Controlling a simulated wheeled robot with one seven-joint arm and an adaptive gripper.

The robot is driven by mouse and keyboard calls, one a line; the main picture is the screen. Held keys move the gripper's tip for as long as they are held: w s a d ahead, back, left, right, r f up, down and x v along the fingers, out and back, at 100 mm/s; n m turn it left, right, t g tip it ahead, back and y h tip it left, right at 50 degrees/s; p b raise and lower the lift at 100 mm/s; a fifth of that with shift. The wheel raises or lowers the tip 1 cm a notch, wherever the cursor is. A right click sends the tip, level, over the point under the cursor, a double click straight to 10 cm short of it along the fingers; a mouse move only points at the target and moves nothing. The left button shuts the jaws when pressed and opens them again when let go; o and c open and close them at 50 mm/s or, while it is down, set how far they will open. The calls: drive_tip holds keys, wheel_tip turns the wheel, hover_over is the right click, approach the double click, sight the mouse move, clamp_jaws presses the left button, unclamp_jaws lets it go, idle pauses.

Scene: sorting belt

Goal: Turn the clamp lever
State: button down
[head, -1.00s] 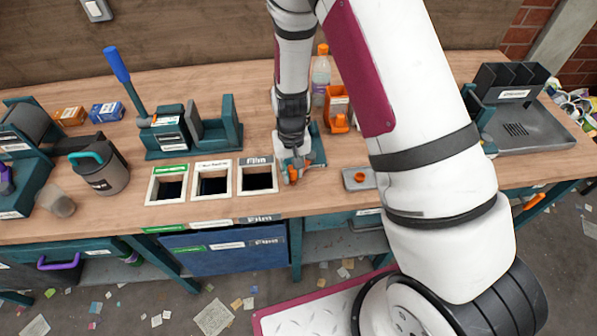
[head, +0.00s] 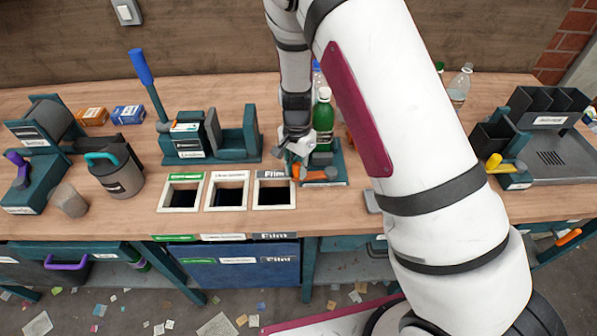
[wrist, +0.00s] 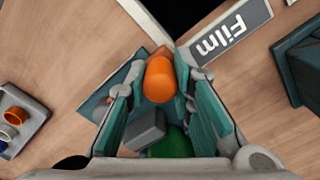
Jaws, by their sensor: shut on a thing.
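The clamp is a small teal fixture (head: 338,177) on the bench, just right of the Film opening. Its orange lever handle (wrist: 160,80) lies between my fingers in the wrist view. My gripper (wrist: 162,95) is shut on this handle, and in the head view my gripper (head: 297,165) is down at the clamp's left end. A grey block (wrist: 145,130) of the clamp shows beneath the fingers. A green bottle (head: 323,120) stands upright at the clamp. My wrist hides part of the lever in the head view.
Openings with white and green rims (head: 228,176) lie left of the clamp. A teal fixture with a blue lever (head: 141,68) stands farther left. A grey tray (head: 545,155) and a yellow lever (head: 494,162) are at right. My arm hides bench right of the clamp.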

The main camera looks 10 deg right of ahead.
drive_tip(key=shift+w+m, duration=0.35)
drive_tip(key=shift+m, duration=0.05)
drive_tip(key=shift+w, duration=0.1)
drive_tip(key=c, duration=1.4)
unclamp_jaws()
drive_tip(key=shift+o, duration=0.2)
drive_tip(key=shift+r, duration=0.1)
wheel_tip(320, 180, up, 12)
